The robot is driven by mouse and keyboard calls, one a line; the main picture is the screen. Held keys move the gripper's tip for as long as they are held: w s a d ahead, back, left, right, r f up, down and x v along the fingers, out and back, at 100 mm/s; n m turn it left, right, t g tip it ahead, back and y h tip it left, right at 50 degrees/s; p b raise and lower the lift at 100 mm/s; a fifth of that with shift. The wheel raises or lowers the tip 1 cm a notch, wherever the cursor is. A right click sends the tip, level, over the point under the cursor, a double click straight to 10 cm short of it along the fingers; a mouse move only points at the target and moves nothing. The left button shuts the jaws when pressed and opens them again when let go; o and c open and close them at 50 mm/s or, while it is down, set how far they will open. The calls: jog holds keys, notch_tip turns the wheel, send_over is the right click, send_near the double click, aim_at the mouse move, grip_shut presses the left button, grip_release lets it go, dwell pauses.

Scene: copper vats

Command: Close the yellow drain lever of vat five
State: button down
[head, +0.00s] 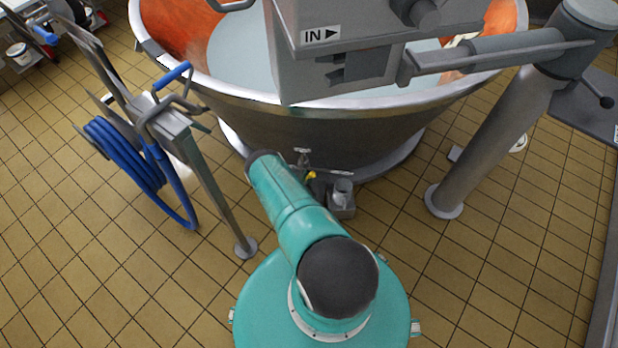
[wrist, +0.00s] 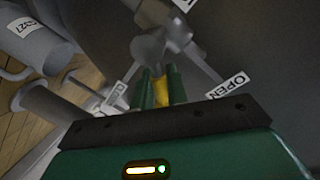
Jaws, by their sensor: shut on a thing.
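The copper vat (head: 330,128), with an orange inner wall and pale liquid, stands at the top of the head view. A small yellow part (head: 311,175), likely the drain lever, shows low at its front beside my arm. In the wrist view my gripper (wrist: 160,80) has its two green fingers shut on the yellow lever (wrist: 161,93). A grey valve body (wrist: 153,47) is just beyond the fingertips. Another label (wrist: 115,94) to the left is too blurred to read. In the head view my arm hides the gripper.
A blue hose (head: 125,155) hangs on a metal stand (head: 205,170) to the left. A grey post (head: 490,150) stands to the right. Tiled floor is clear at lower left.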

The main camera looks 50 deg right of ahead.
jog(key=shift+s+d+f+m+t+y, duration=0.1)
jog(key=shift+s+f+m+t+y, duration=0.3)
jog(key=shift+m, duration=1.05)
jog(key=shift+s+d+f+m+t+y, duration=0.15)
jog(key=shift+f+m, duration=0.5)
jog(key=shift+m, duration=0.75)
jog(key=shift+s+d+f+m+t+y, duration=0.1)
jog(key=shift+f+m+t+y, duration=0.35)
jog(key=shift+m, duration=1)
jog(key=shift+f, duration=0.15)
jog(key=c, duration=1.5)
grip_release()
jog(key=v, duration=1.3)
jog(key=shift+s+a, duration=0.1)
jog(key=shift+a, duration=0.3)
